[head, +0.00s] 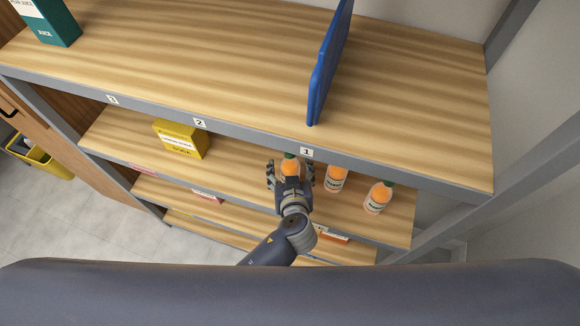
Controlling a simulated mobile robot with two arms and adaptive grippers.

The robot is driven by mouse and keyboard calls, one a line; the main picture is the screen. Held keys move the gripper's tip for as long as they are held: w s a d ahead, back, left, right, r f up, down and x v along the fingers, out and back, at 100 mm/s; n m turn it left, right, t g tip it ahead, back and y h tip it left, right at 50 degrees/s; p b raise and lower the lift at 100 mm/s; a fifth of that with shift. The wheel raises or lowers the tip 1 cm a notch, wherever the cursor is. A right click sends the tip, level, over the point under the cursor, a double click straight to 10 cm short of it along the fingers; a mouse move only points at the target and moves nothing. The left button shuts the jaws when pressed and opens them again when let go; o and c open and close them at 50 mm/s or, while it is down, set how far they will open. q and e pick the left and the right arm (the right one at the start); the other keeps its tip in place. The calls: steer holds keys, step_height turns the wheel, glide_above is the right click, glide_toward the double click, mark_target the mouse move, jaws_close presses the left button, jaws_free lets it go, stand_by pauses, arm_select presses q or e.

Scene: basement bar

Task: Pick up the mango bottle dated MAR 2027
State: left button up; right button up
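Three orange bottles with pale labels stand on the second shelf, below the tag reading 1. The left bottle (291,168) has a green cap and is partly hidden by my gripper. The middle bottle (335,179) and the right bottle (378,197) stand to its right. The dates on the labels are too small to read. My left gripper (290,174), on the arm coming up from the lower left, is open, with its fingers on either side of the left bottle. Gaps seem to show between fingers and bottle. My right gripper is not in view.
The top shelf (220,70) overhangs the bottles, with a blue upright panel (328,65) and a teal juice carton (48,22). A yellow box (180,139) stands left on the bottle shelf. Lower shelves lie beneath. Shelf space between the yellow box and gripper is clear.

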arm_select(q)
steer(key=shift+s, duration=0.15)
steer(key=c, duration=1.3)
steer(key=shift+r, duration=0.1)
steer(key=shift+c, duration=0.7)
steer(key=shift+r, duration=0.1)
